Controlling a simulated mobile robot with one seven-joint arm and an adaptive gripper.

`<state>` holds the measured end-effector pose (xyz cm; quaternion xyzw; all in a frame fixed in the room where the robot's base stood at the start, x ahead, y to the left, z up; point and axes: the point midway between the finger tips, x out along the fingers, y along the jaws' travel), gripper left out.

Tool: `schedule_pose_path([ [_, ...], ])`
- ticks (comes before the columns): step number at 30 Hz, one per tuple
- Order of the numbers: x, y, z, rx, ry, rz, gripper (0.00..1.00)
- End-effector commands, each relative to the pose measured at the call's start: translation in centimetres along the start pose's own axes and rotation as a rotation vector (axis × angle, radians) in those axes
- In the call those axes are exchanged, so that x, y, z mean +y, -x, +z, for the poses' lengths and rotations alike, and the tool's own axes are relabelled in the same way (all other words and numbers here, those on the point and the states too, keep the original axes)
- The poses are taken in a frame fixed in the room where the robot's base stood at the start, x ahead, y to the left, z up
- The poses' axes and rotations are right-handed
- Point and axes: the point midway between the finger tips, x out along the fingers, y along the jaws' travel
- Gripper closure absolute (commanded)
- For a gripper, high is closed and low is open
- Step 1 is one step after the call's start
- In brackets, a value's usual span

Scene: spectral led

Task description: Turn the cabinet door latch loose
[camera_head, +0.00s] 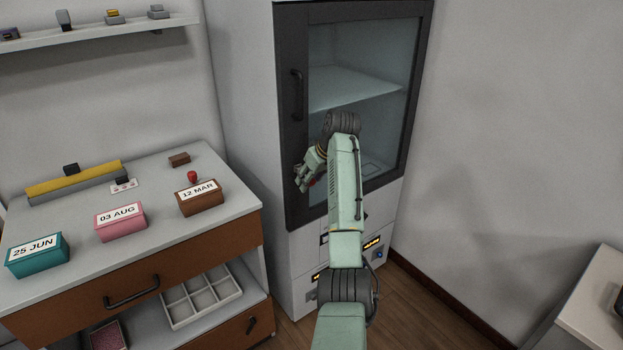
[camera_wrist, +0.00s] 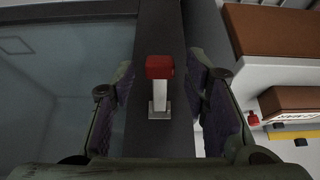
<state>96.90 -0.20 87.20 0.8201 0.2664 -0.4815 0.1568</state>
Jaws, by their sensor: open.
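The cabinet door (camera_head: 294,150) has a dark frame around a glass pane and looks closed in the head view. Its latch (camera_wrist: 161,93), a pale stem with a red end, stands on the dark frame in the wrist view. My gripper (camera_wrist: 163,62) is open, with one finger on each side of the latch and visible gaps between. In the head view my gripper (camera_head: 303,178) is at the lower left of the door, and the latch is mostly hidden behind it.
A black door handle (camera_head: 297,93) sits higher on the frame. At left, a table (camera_head: 150,190) carries labelled boxes, including a brown one (camera_head: 200,200). Drawers (camera_head: 375,242) lie below the door. Open floor (camera_head: 425,310) lies at right.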

Motion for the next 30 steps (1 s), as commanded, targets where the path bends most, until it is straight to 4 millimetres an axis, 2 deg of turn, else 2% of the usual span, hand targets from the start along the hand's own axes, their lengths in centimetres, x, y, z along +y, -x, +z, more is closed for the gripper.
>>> schedule_pose_path([
  [4, 0.0, 0.2, 0.0, 0.001, 0.0, 0.0, 0.58],
  [8, 0.1, 1.6, -0.1, 0.002, 0.001, 0.002, 0.58],
  [15, 0.1, 6.8, -0.1, 0.004, -0.001, 0.003, 0.58],
  [21, 0.0, 10.3, -0.1, 0.003, 0.001, 0.001, 0.58],
  [25, 0.0, 11.6, 0.0, 0.001, 0.0, 0.0, 0.58],
  [30, 0.0, 12.1, 0.0, 0.0, 0.0, 0.0, 0.58],
])
